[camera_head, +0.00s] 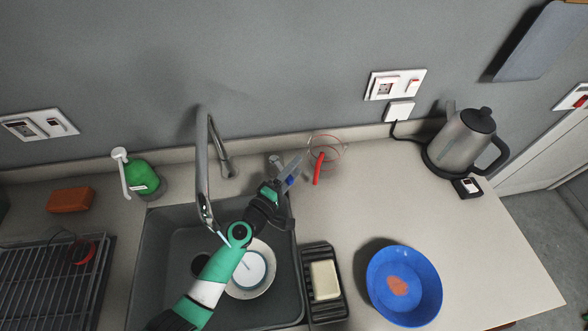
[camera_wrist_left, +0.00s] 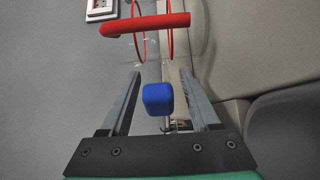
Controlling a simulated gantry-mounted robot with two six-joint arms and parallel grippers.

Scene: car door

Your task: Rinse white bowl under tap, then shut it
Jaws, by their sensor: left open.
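The white bowl (camera_head: 262,286) lies in the dark sink (camera_head: 174,233), partly hidden behind my left arm. The tall chrome tap (camera_head: 201,160) arches over the sink. My left gripper (camera_head: 294,168) is open at the back of the sink, right of the tap. In the left wrist view, a blue block-like knob (camera_wrist_left: 158,99) sits between the open fingers (camera_wrist_left: 160,78), with gaps on both sides. It looks like the tap's handle. My right gripper is not in view.
A red-handled wire utensil (camera_head: 318,168) lies just beyond my fingers. A soap holder (camera_head: 322,255), blue bowl (camera_head: 377,290) and kettle (camera_head: 462,138) stand to the right. A green bottle (camera_head: 144,176), orange sponge (camera_head: 70,200) and rack (camera_head: 40,285) are left.

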